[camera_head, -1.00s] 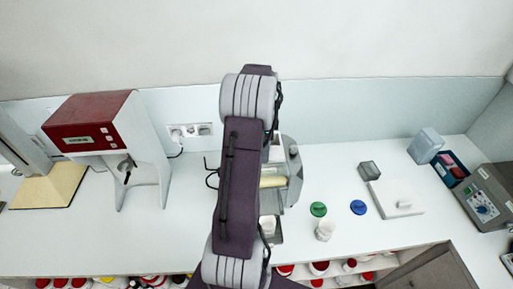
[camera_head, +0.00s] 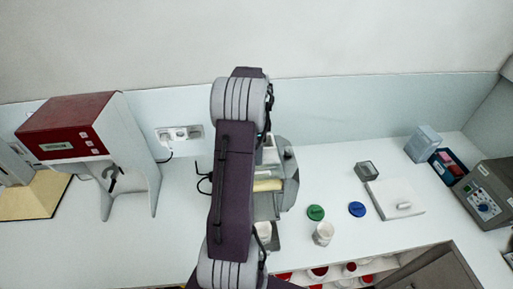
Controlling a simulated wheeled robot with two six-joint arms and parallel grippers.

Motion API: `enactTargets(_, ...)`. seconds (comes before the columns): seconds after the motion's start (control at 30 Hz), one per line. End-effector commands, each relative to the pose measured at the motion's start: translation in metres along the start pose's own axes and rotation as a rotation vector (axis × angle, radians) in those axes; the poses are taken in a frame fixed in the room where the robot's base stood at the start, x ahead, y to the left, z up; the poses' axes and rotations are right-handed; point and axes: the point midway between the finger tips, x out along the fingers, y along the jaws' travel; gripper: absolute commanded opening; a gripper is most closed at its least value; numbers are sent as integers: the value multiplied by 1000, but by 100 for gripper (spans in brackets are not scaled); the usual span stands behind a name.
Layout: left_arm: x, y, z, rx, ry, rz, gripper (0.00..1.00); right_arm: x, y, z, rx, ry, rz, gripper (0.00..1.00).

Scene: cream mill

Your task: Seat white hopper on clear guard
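A grey mill (camera_head: 289,180) with cream-coloured rollers (camera_head: 268,185) stands on the counter near the middle. One of my arms comes up from the bottom edge and covers its left part. A pale piece shows at the top of the mill (camera_head: 270,156); I cannot tell whether it is the clear guard or the hopper. I cannot make out a white hopper with certainty. Neither of my grippers shows, so what they hold is hidden.
A red-and-white machine (camera_head: 75,130) stands at left. White jar (camera_head: 323,234), green lid (camera_head: 316,213), blue lid (camera_head: 357,209), white slab (camera_head: 394,198) and grey box (camera_head: 366,171) lie right of the mill. A grey control unit (camera_head: 487,195) stands far right.

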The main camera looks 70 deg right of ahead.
Motion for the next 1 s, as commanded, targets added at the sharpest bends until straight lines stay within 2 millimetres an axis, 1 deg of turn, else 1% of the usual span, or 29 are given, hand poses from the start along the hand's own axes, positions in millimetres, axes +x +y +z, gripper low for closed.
enactTargets(0.37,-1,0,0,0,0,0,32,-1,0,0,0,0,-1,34)
enactTargets(0.63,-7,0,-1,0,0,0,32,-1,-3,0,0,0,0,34)
enactTargets(1.0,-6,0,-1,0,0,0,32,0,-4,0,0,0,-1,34)
